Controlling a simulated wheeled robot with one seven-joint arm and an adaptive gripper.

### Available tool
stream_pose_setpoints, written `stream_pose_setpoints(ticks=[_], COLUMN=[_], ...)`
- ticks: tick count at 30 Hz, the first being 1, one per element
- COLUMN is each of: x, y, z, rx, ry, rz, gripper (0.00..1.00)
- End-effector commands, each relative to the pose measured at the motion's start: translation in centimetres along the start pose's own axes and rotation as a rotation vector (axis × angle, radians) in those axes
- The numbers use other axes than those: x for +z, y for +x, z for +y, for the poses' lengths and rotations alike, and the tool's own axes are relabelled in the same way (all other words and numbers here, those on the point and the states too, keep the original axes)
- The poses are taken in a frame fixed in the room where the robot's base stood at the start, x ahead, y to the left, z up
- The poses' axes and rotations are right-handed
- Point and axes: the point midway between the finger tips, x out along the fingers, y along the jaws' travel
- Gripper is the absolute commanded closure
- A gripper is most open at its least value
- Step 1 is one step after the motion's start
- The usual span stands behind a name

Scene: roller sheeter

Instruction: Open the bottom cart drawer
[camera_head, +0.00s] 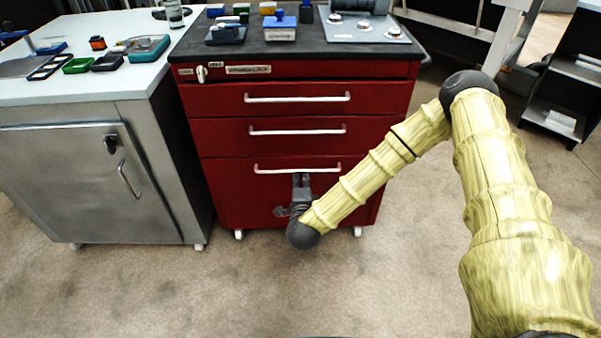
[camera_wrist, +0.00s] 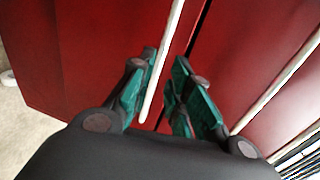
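The red cart has a bottom drawer (camera_head: 230,183) with a light bar handle (camera_head: 270,169). The drawer front looks flush with the cart, so the drawer is closed. My gripper (camera_head: 302,178) is at that handle, right of its middle, reaching up from below. In the wrist view, the handle (camera_wrist: 165,65) runs between the two teal-padded fingers of my gripper (camera_wrist: 162,88). It lies close to the left finger, and a gap shows between it and the right finger. The fingers look apart, not clamped on the bar.
Two closed drawers with handles (camera_head: 297,131) (camera_head: 297,98) are above. Tools and blocks stand on the cart's dark top (camera_head: 310,44). A grey cabinet (camera_head: 80,180) stands close on the left. A dark shelf (camera_head: 565,85) is at right. The floor in front (camera_head: 200,290) is clear.

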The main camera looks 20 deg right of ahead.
Motion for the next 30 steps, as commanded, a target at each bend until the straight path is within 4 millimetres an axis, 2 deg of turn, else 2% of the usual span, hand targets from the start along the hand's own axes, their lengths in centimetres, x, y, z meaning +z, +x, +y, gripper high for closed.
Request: stream_pose_setpoints(ticks=[6, 12, 25, 28, 30], x=[-0.1, 0.0, 0.0, 0.0, 0.0], y=[3.5, 5.6, 6.4, 6.3, 6.3], z=[0.1, 0.1, 0.1, 0.1, 0.1], rx=[-0.001, 0.000, 0.001, 0.001, 0.001], ry=[0.000, -0.001, -0.002, -0.002, -0.002], rz=[0.001, 0.000, -0.001, -0.001, -0.001], gripper=[0.81, 0.81, 0.81, 0.97, 1.00])
